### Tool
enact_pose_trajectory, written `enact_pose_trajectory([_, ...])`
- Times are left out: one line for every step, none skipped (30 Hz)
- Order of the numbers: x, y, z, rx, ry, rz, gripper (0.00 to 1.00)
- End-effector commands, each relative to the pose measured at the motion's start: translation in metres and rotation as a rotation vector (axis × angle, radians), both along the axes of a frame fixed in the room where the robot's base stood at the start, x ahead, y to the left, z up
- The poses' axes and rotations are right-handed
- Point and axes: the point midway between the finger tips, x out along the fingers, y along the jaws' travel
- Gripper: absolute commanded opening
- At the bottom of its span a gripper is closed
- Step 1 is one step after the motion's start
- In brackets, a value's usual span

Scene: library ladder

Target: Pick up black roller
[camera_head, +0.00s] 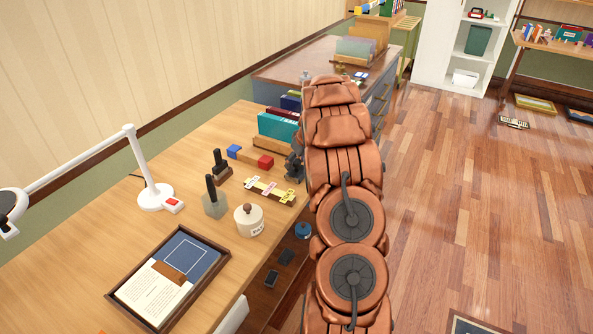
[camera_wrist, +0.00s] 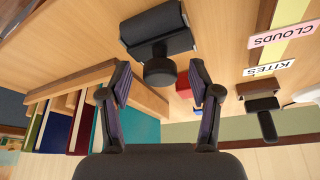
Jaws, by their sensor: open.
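The black roller (camera_wrist: 158,30) lies on the wooden desk in the wrist view, with a dark rounded body and a round knob facing me. My gripper (camera_wrist: 158,76) is open, with its two fingers on either side of the knob's line. The knob shows between the fingertips, and the body lies just beyond them. I cannot tell whether either finger touches it. In the head view my gripper (camera_head: 293,167) is low at the desk's right edge, and I cannot make out the roller apart from it.
Close by are a label strip (camera_head: 269,192), a red and blue block piece (camera_head: 249,157), upright books (camera_head: 278,127) and a black-handled stamp (camera_head: 220,168). A lidded white jar (camera_head: 249,219) and a framed tray (camera_head: 212,249) stand nearer. Floor (camera_head: 470,200) at right is clear.

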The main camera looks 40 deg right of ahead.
Motion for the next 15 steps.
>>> enact_pose_trajectory([0.001, -0.0001, -0.0021, 0.001, 0.001, 0.0, 0.63])
enact_pose_trajectory([0.0015, 0.0, -0.0032, 0.001, 0.0, -0.001, 0.63])
enact_pose_trajectory([0.002, 0.0, -0.0044, 0.001, 0.0, -0.001, 0.63])
enact_pose_trajectory([0.0024, 0.0001, -0.0049, 0.001, -0.001, 0.0, 0.63])
enact_pose_trajectory([0.0026, -0.0001, -0.0052, 0.0, -0.001, 0.0, 0.63])
enact_pose_trajectory([0.0028, -0.0001, -0.0054, 0.0, -0.001, 0.0, 0.63])
enact_pose_trajectory([0.0028, -0.0001, -0.0054, 0.0, -0.001, 0.0, 0.63])
enact_pose_trajectory([0.0027, -0.0001, -0.0054, 0.0, -0.001, 0.0, 0.63])
enact_pose_trajectory([0.0027, -0.0001, -0.0054, 0.0, -0.001, 0.0, 0.63])
enact_pose_trajectory([0.0027, -0.0001, -0.0054, 0.0, -0.001, 0.0, 0.63])
enact_pose_trajectory([0.0027, -0.0001, -0.0053, 0.0, -0.001, 0.0, 0.62])
enact_pose_trajectory([0.0027, -0.0001, -0.0053, 0.0, -0.001, 0.0, 0.57])
enact_pose_trajectory([0.0027, -0.0001, -0.0053, 0.0, -0.001, 0.0, 0.54])
enact_pose_trajectory([0.0027, -0.0001, -0.0053, 0.0, -0.001, 0.0, 0.51])
enact_pose_trajectory([0.0027, -0.0001, -0.0053, 0.0, -0.001, 0.0, 0.47])
